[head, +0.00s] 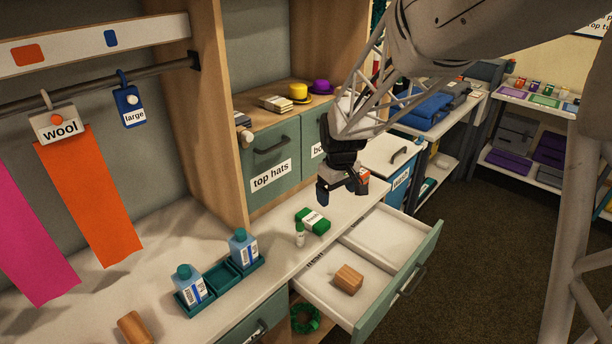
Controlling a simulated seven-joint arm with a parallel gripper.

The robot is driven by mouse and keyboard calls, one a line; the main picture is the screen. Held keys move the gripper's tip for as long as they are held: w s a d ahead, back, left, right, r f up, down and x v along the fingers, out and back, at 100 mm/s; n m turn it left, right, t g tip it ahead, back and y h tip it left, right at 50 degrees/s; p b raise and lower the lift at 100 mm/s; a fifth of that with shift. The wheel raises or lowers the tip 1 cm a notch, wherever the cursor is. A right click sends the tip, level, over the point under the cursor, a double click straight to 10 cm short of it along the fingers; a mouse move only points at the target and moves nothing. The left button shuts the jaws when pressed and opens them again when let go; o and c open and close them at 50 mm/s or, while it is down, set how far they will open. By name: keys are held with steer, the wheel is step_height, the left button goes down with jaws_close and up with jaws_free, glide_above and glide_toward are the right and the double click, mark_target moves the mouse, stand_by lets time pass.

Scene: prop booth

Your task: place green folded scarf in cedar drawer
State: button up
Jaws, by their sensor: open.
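The green folded scarf (321,224) has a white band with unreadable print and lies on the pale counter, near the edge beside the open drawer. The drawer (381,238) is pulled out, with a green front and a pale inside split by a divider. A wooden block (347,280) lies in its nearer compartment; small lettering on the drawer's inner left edge is unreadable. My gripper (342,194) is open and empty, pointing down above the counter, above and slightly right of the scarf and apart from it.
A teal tray (222,281) holds two blue bottles. Behind is a "top hats" cabinet drawer (270,172). A red-and-white item (363,178) shows by the gripper. The far drawer compartment looks empty.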

mark_target(316, 220)
steer(key=w+a+f, duration=0.1)
steer(key=w+f, duration=0.2)
steer(key=w+a+f+n, duration=0.1)
steer(key=w+a+f, duration=0.1)
steer(key=w+f, duration=0.1)
steer(key=w+a+f+n, duration=0.1)
steer(key=w+f, duration=0.2)
steer(key=f, duration=0.2)
steer(key=shift+w+a+f+g, duration=0.2)
steer(key=shift+f+g, duration=0.05)
steer(key=shift+g, duration=0.05)
steer(key=shift+f, duration=1.3)
steer(key=shift+a+f, duration=0.1)
steer(key=shift+f, duration=2.5)
steer(key=c, duration=1.1)
